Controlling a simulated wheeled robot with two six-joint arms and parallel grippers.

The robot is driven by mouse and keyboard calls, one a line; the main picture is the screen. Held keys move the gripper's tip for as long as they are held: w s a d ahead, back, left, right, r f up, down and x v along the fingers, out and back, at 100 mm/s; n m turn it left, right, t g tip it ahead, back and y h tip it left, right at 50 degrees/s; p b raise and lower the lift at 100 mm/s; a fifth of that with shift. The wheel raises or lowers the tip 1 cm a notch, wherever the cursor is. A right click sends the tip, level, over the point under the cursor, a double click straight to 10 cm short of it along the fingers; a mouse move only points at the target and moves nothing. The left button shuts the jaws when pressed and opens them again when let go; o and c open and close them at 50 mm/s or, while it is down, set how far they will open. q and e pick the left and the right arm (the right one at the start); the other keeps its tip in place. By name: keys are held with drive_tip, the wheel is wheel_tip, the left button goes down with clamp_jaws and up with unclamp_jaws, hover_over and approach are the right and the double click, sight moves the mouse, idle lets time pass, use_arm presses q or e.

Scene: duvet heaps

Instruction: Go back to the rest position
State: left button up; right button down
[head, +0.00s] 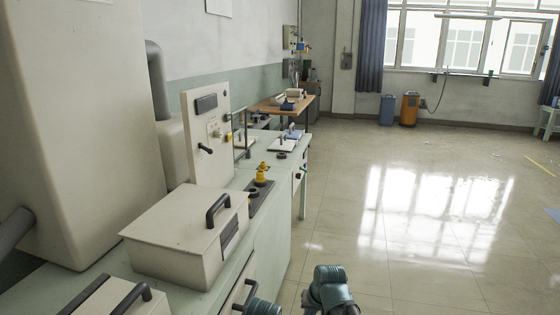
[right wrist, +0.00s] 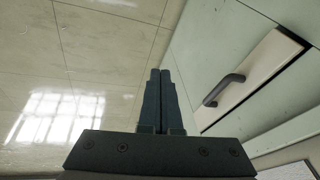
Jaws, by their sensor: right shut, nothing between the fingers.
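My right gripper (right wrist: 160,72) shows in the right wrist view with its two dark fingers together and nothing between them. It hangs beside a pale green cabinet front, over the tiled floor, and seems apart from both. In the head view only teal links of my arms show at the bottom edge; neither gripper's fingers can be seen there. My left gripper is out of view.
A pale green counter (head: 272,222) runs along the left, with a lidded cream box (head: 165,240) on it. A cream drawer with a dark handle (right wrist: 223,90) is right of my right fingers. The shiny tiled floor (head: 400,260) at right is clear.

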drive_tip(key=s+d+f+g+h, duration=0.1)
drive_tip(key=s+d+g+h, duration=0.15)
drive_tip(key=s+d, duration=0.8)
drive_tip(key=s+a+n+g, duration=0.1)
drive_tip(key=s+a+n, duration=0.15)
drive_tip(key=a, duration=0.35)
drive_tip(key=s+a+n, duration=0.2)
drive_tip(key=s+a, duration=0.2)
drive_tip(key=a, duration=0.2)
wheel_tip(320, 180, up, 16)
drive_tip(key=p, duration=1.6)
drive_tip(key=shift+a, duration=0.35)
drive_tip(key=shift+s+h, duration=0.1)
drive_tip(key=shift+h, duration=0.15)
